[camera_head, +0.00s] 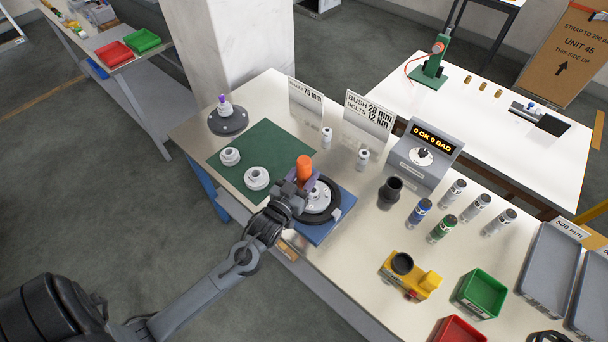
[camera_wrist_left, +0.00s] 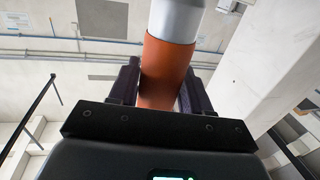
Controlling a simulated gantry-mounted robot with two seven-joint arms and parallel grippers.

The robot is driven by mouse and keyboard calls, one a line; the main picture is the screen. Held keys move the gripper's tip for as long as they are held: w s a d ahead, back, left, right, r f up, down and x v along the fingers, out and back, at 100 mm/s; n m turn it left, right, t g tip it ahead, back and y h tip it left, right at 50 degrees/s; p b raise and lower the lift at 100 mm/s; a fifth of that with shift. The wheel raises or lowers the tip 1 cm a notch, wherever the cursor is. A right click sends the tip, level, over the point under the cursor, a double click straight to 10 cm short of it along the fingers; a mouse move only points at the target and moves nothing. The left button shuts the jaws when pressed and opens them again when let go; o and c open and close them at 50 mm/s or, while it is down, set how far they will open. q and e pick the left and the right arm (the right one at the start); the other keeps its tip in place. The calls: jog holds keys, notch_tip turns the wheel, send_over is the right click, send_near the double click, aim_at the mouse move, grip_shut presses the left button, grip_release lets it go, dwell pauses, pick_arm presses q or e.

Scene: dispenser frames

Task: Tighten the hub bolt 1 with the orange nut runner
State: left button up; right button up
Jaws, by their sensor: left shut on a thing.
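My left gripper (camera_head: 298,184) is shut on the orange nut runner (camera_head: 304,166), above the near-left part of the hub. In the left wrist view, the runner's orange grip (camera_wrist_left: 166,75) sits between the two dark fingers, with a silver section (camera_wrist_left: 177,17) beyond it. The pale metal hub (camera_head: 319,200) lies in a black ring (camera_head: 333,214) on a blue fixture (camera_head: 344,203). The gripper and runner cover part of the hub. Hub bolt 1 cannot be made out, and I cannot tell whether the runner's tip touches it. My right gripper is not in view.
A green mat (camera_head: 240,170) with two pale flanged parts lies left of the fixture. A dark disc (camera_head: 228,123) with a purple-topped part stands behind it. A counter box (camera_head: 423,160) reads "0 OK 0 BAD". A dark cup (camera_head: 390,191), several cylinders and a yellow device (camera_head: 410,275) stand to the right.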

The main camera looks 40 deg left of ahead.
aim_at(300, 187)
pick_arm(q)
jog(key=shift+r, duration=0.15)
dwell(0.4)
jog(key=shift+p, duration=0.3)
dwell(0.5)
dwell(0.3)
dwell(0.4)
jog(key=shift+f, duration=0.5)
dwell(0.4)
jog(key=shift+f+b, duration=0.55)
jog(key=shift+f, duration=0.35)
dwell(0.3)
jog(key=shift+f, duration=0.15)
jog(key=shift+f, duration=0.15)
dwell(1.3)
dwell(0.5)
